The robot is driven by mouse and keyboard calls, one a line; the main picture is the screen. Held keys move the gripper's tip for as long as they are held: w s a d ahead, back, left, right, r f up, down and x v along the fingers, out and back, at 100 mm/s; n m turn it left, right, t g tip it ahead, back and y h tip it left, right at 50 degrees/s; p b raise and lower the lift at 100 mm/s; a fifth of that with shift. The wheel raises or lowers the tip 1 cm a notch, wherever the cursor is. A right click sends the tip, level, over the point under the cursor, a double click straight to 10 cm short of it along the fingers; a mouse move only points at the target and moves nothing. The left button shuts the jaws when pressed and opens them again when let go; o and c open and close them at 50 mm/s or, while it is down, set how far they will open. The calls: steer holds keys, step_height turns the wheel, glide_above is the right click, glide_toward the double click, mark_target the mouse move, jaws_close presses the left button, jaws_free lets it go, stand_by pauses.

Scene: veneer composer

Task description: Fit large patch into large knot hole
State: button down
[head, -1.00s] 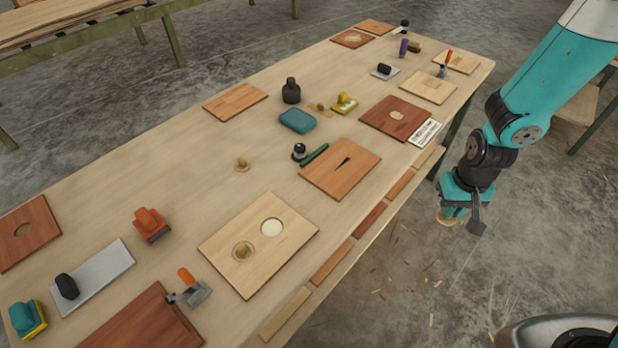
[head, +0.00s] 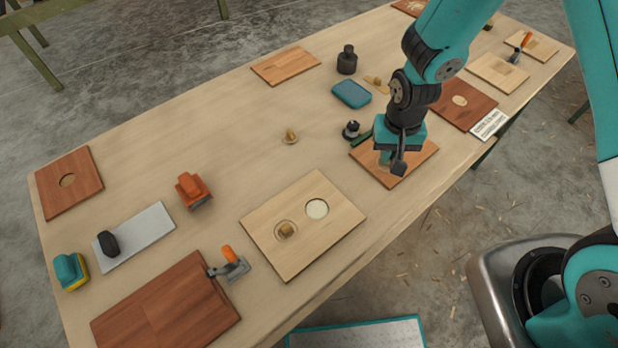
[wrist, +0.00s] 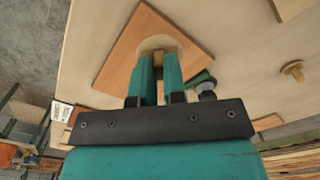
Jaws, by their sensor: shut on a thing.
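My gripper (head: 390,158) is shut on the knob of a pale round patch (wrist: 160,42). It holds the patch above the orange-brown panel (head: 421,158); in the wrist view the fingers hide part of the patch. A pale panel (head: 268,240) lies at the front middle. It has a cream round spot (head: 317,209), which looks like a knot hole, and a second round outline with a knobbed patch (head: 285,231) in it. My gripper is to the right of and behind this panel. I cannot tell the depth of the cream spot.
Another knobbed patch (head: 290,137) lies loose on the table.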

steer(key=shift+m, duration=0.8)
steer(key=s+a, duration=0.1)
steer(key=a, duration=0.2)
steer(key=s+a, duration=0.1)
steer(key=a, duration=0.2)
steer(key=a+r, duration=0.1)
steer(key=a, duration=0.2)
steer(key=shift+s, duration=0.4)
steer(key=r+m, duration=0.1)
steer(key=m, duration=0.1)
glide_above(317, 209)
steer(key=shift+r+b, duration=0.2)
steer(key=shift+b, duration=0.15)
steer(key=shift+s, duration=0.1)
steer(key=shift+f+b, duration=1.9)
steer(key=shift+f, duration=0.85)
steer(key=shift+f+b, duration=0.45)
steer(key=shift+f, duration=0.35)
steer(key=c, duration=1.1)
jaws_free()
steer(key=shift+r, duration=0.15)
step_height(317, 209, up, 7)
steer(key=p, duration=0.6)
